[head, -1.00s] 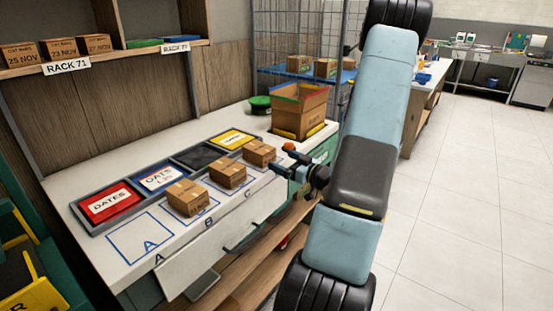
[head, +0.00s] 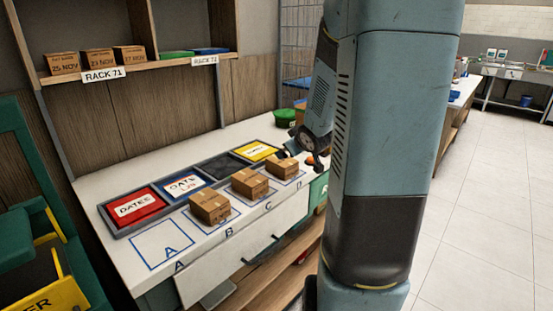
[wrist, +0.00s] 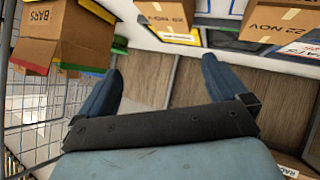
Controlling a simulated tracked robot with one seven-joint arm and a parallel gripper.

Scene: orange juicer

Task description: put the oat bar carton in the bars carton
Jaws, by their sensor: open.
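Three brown cartons stand in a row on the white counter in the head view: one at B (head: 210,207), one at C (head: 250,183) and one at D (head: 282,168). Their product names are too small to read. In the wrist view two cartons (wrist: 165,14) (wrist: 268,20) read "22 NOV" upside down. The open bars carton (wrist: 70,36), lettered BARS, is at the upper left of the wrist view; my arm hides it in the head view. My gripper (wrist: 162,68) is open, with nothing between its fingers, apart from the cartons.
Red DATES (head: 137,207), OATS (head: 185,186) and yellow-labelled (head: 257,150) trays line the counter behind the cartons. Square A (head: 162,246) is empty. Rack 71 (head: 105,74) holds several dated cartons above. A wire cage (wrist: 45,115) stands beside the bars carton.

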